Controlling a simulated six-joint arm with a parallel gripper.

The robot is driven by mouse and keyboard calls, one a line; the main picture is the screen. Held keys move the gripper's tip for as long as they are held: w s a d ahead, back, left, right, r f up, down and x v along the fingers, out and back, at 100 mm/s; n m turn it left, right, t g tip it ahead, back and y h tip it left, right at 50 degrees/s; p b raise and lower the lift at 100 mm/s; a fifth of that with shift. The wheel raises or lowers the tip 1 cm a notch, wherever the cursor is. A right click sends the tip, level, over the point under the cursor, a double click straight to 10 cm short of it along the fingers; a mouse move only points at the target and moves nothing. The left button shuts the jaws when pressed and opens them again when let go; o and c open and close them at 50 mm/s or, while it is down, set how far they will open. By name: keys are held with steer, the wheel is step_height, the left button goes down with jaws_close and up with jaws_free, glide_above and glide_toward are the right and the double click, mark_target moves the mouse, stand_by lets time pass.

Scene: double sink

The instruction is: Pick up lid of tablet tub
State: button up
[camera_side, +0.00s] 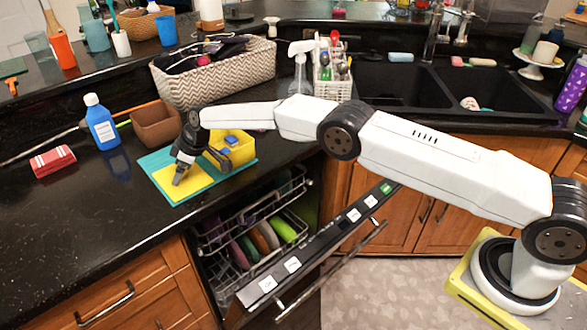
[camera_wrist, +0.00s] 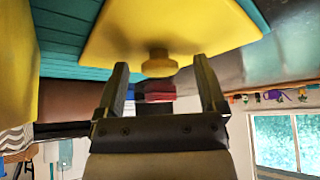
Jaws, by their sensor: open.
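The yellow lid (camera_side: 165,187) lies on a teal board (camera_side: 152,163) on the black counter. In the wrist view the lid (camera_wrist: 170,25) has a small round knob (camera_wrist: 158,68). The open yellow tub (camera_side: 241,154) stands beside the lid on the same board, with blue tablets (camera_side: 231,141) in it; its yellow wall (camera_wrist: 17,65) fills the left edge of the wrist view. My gripper (camera_side: 179,177) points down at the lid. In the wrist view its fingers (camera_wrist: 160,63) are apart with the knob between their tips. I cannot tell whether they touch it.
A brown box (camera_side: 157,126), a blue bottle (camera_side: 101,122) and a red folded cloth (camera_side: 52,161) stand left of the board. A woven basket (camera_side: 215,77) is behind. The open dishwasher rack (camera_side: 255,235) lies below the counter edge. The front-left counter is clear.

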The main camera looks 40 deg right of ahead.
mark_target(188, 180)
stand_by(0.5)
jaws_close()
steer(key=shift+r, duration=0.1)
steer(key=shift+r, duration=1.5)
steer(key=shift+s+d+r, duration=0.2)
steer(key=shift+s+r, duration=0.6)
steer(key=shift+r, duration=0.15)
steer(key=s+d+r, duration=0.3)
steer(key=s+r, duration=0.4)
steer(key=s, duration=0.4)
steer(key=shift+s+d+r, duration=0.2)
steer(key=shift+s+r, duration=0.2)
